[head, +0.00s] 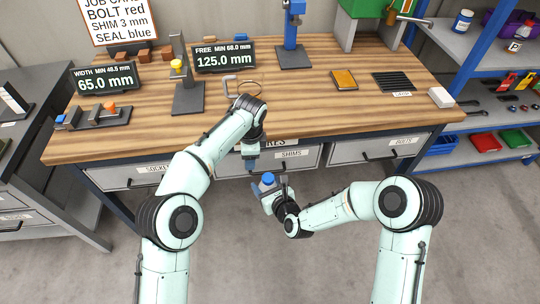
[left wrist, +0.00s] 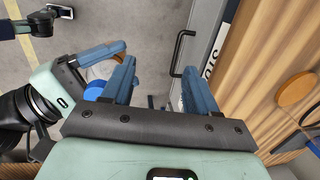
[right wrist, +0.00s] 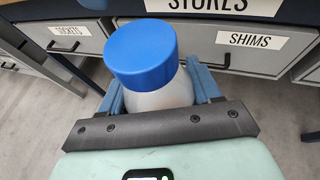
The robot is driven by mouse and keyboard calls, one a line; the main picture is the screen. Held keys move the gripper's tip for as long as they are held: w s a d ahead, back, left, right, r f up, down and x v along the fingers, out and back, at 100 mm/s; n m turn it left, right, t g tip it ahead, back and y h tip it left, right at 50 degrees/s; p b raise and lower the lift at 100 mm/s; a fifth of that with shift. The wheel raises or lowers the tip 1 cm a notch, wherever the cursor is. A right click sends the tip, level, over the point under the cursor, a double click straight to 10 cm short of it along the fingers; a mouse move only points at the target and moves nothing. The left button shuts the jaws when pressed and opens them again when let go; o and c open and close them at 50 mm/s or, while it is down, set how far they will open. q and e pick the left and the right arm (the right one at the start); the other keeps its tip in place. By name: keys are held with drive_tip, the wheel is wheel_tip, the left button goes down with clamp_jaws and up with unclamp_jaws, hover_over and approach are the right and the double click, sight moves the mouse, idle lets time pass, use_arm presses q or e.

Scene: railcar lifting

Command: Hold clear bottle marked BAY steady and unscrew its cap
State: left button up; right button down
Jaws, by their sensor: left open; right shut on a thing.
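The clear bottle (right wrist: 168,96) with a blue screw cap (right wrist: 143,52) stands between the fingers of my right gripper (right wrist: 158,90), which is shut on its body. The cap is on the bottle and also shows in the head view (head: 267,178). No BAY marking is readable. My left gripper (head: 251,163) is open and empty, just above and left of the cap in the head view. In the left wrist view, the cap (left wrist: 94,91) lies outside the left gripper's fingers (left wrist: 160,85), partly hidden behind the left-hand finger.
The bottle is held in front of the workbench (head: 310,55), by the drawer marked SHIMS (head: 290,155). The bench carries displays, a blue press (head: 291,35) and small parts. A blue shelf unit (head: 450,80) stands at right. The floor in front is clear.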

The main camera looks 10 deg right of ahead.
use_arm(q)
drive_tip(key=s+d+r+m+t, duration=0.15)
drive_tip(key=r+m, duration=0.25)
drive_tip(key=r, duration=0.4)
drive_tip(key=s+d+r+m+g, duration=0.1)
drive_tip(key=s+d+r+m, duration=0.15)
drive_tip(key=r, duration=0.45)
drive_tip(key=m+g, duration=0.2)
drive_tip(key=m, duration=0.5)
hover_over(270, 177)
drive_tip(key=shift+h, duration=0.4)
wheel_tip(270, 177, down, 8)
drive_tip(key=shift+f, duration=0.2)
wheel_tip(270, 177, down, 8)
drive_tip(key=shift+r, duration=0.15)
